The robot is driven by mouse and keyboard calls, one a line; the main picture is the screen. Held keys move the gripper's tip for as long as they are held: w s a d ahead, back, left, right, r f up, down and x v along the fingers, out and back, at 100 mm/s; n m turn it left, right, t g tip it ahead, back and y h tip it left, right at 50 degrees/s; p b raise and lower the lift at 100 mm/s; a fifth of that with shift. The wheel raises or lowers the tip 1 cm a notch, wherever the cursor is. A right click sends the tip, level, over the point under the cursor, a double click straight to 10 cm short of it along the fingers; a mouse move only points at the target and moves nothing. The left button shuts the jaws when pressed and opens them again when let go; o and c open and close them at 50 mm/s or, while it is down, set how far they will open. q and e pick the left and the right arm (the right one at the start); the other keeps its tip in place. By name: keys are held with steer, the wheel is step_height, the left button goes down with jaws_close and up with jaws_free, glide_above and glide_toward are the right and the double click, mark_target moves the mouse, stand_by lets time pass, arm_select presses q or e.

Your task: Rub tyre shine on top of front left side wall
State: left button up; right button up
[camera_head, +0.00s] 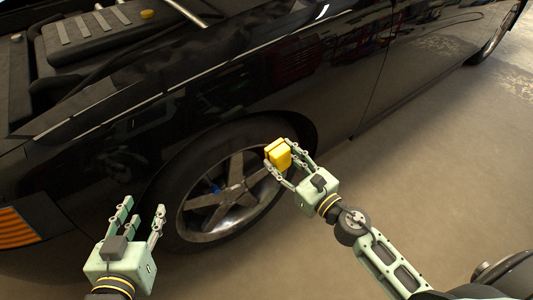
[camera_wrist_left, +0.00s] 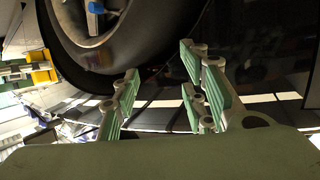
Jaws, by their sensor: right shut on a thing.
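The front left wheel of the black car shows in the head view, with a dark tyre (camera_head: 172,205) around a spoked rim (camera_head: 232,196). My right gripper (camera_head: 278,158) is shut on a yellow applicator block (camera_head: 279,152). It holds the block at the upper right part of the tyre; I cannot tell whether the block touches the side wall. The right gripper also shows at the left of the left wrist view with the yellow block (camera_wrist_left: 44,76). My left gripper (camera_head: 138,212) is open and empty, in front of the tyre's left edge. The tyre (camera_wrist_left: 62,50) fills the upper left of the left wrist view.
The black car body (camera_head: 240,90) stands close behind both grippers, with its engine bay open at the upper left. An orange lamp (camera_head: 16,228) is at the left edge. The concrete floor (camera_head: 430,150) is clear to the right.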

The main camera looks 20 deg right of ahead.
glide_toward(254, 134)
steer(key=shift+p+x, duration=0.45)
steer(key=shift+x, duration=0.55)
arm_select(q)
steer(key=shift+s+a+f+g+y, duration=0.15)
steer(key=shift+s+a+f+g, duration=0.1)
steer(key=shift+s+f+g, duration=0.4)
steer(key=shift+s+a+f+g+y, duration=0.1)
steer(key=shift+s+a+f+g, duration=0.2)
steer(key=shift+f, duration=0.55)
steer(key=shift+s+a+f+g+y, duration=0.15)
steer(key=shift+s+f+g, duration=0.35)
steer(key=shift+f, duration=0.25)
arm_select(e)
steer(key=shift+x, duration=0.95)
steer(key=shift+d, duration=0.1)
arm_select(q)
steer(key=shift+s+f, duration=0.15)
arm_select(e)
steer(key=shift+x, duration=1.25)
